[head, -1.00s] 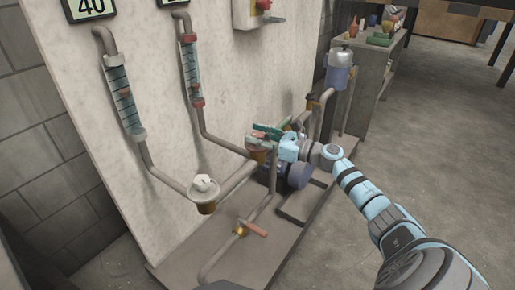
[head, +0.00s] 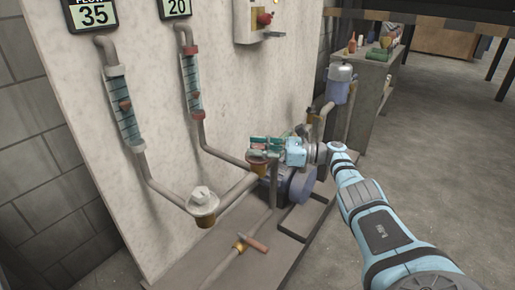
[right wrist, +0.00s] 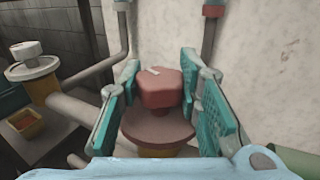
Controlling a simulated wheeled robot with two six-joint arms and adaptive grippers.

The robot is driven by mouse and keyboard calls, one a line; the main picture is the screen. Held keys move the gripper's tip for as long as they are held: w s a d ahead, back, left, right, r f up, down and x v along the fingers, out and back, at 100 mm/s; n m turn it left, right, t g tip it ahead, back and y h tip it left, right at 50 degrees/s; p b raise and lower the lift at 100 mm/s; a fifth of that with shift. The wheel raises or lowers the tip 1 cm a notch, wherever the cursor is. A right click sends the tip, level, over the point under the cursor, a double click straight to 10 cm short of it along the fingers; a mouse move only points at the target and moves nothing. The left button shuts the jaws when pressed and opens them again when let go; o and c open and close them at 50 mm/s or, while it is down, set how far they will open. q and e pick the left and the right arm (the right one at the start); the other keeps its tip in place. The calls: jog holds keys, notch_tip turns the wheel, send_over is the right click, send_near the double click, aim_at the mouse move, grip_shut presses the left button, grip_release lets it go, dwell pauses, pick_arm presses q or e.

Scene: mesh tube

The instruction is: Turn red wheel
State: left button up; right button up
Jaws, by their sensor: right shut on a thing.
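The red wheel (right wrist: 158,93) is a faceted knob with a white mark on top, on a round reddish flange in the right wrist view. My right gripper (right wrist: 166,100) has its green-padded fingers on either side of the wheel and is shut on it. In the head view my right gripper (head: 262,148) is at the valve at the pipe junction, and its fingers mostly hide the wheel there. The left display (head: 92,14) reads 35 and the right display (head: 176,7) reads 20. My left gripper is not in view.
A white wheel (head: 202,195) on a similar valve stands to the left. Two flow tubes, left (head: 124,105) and right (head: 191,85), are on the pale panel (head: 240,80). A blue pump (head: 296,184) is just below my right gripper. Open floor (head: 440,150) lies to the right.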

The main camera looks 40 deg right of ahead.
jog(key=o, duration=1.2)
jog(key=shift+c, duration=0.2)
